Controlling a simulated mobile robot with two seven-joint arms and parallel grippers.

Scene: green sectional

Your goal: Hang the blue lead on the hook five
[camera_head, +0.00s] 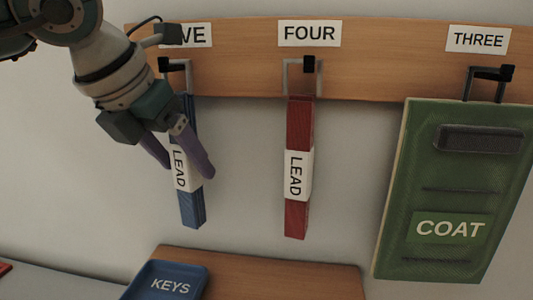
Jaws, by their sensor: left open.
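The blue lead (192,208) hangs nearly upright below the hook (175,66) under a partly hidden label ending in "VE". A white tag reading "LEAD" is around the lead's middle. My left gripper (184,166) is open at the tag, with one finger on the left and the other passing in front of the lead's right side. It hides part of the lead, and I cannot tell whether it touches it. The lead's top meets the hook area, but the exact contact is unclear. My right gripper is not in view.
A red lead (297,215) hangs at the hook labelled FOUR. A green coat panel (405,225) hangs at the hook labelled THREE. The wooden hook board (400,45) spans the wall. Below, a blue KEYS tray (195,270) sits on a wooden surface (290,278).

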